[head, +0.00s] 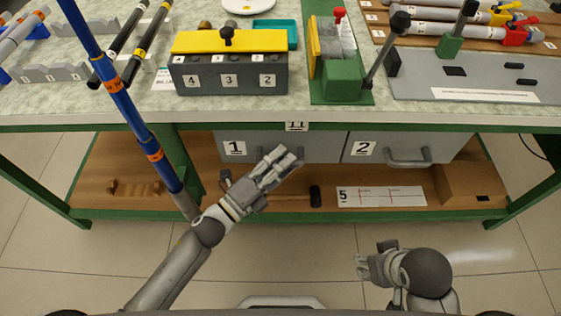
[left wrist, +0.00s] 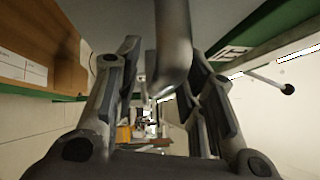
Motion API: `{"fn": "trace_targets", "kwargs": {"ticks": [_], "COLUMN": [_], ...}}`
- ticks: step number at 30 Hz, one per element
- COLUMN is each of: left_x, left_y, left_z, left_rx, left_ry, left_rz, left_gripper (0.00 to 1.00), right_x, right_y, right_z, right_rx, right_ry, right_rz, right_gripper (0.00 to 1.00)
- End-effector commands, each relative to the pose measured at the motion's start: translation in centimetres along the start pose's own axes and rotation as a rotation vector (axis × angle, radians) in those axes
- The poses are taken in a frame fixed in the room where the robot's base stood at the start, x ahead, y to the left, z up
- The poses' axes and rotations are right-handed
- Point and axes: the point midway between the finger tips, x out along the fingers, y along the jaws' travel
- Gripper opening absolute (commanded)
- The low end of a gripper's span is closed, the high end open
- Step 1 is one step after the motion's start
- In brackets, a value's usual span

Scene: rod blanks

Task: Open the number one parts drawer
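The number one parts drawer (head: 325,147) hangs under the bench, left of the number two drawer (head: 357,137). Its front looks level with its neighbour's, and it appears closed. My left gripper (head: 283,165) is in front of it and covers most of its handle. In the left wrist view a rounded grey bar, seemingly the drawer's handle (left wrist: 173,45), stands between the fingers of my left gripper (left wrist: 160,75). The fingers are apart, with the bar nearer the right one; I see no clear grip. My right gripper (head: 368,264) is low, away from the drawers; its finger opening is unclear.
A mallet (head: 314,196) lies on the lower shelf (head: 208,183) beneath the drawer. The bench top (head: 60,108) carries clamps, rods and blocks. Floor in front is clear.

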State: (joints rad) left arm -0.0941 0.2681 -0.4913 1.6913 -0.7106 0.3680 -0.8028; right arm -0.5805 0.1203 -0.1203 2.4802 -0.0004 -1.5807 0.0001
Motion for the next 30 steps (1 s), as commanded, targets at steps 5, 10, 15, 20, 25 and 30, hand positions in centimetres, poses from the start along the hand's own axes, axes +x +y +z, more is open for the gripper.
{"fn": "trace_targets", "kwargs": {"ticks": [5, 10, 15, 20, 25, 30], "left_x": [0.03, 0.01, -0.01, -0.02, -0.07, -0.50], "left_y": [0.02, 0.02, 0.03, 0.05, 0.05, -0.02], "left_z": [0.01, 0.02, 0.02, 0.02, -0.02, -0.44], "left_rx": [0.000, 0.000, 0.000, 0.000, 0.000, -0.002], "left_ry": [0.000, 0.000, 0.000, 0.000, 0.000, -0.001], "left_rz": [0.000, 0.001, 0.001, 0.001, 0.001, 0.003], "left_gripper": [0.37, 0.20, 0.00, 0.00, 0.00, 0.00], "right_x": [0.01, 0.01, 0.01, 0.02, 0.00, -0.18], "right_y": [-0.01, -0.01, -0.01, -0.01, -0.01, 0.01], "right_z": [0.01, 0.01, 0.01, 0.01, 0.00, -0.09], "right_rx": [0.000, 0.000, 0.000, 0.000, 0.000, 0.000], "right_ry": [0.000, 0.000, 0.000, 0.000, 0.000, 0.001], "right_rz": [0.000, 0.000, 0.000, 0.000, 0.000, 0.000], "right_gripper": [0.41, 0.41, 0.41, 0.41, 0.41, 0.41]}}
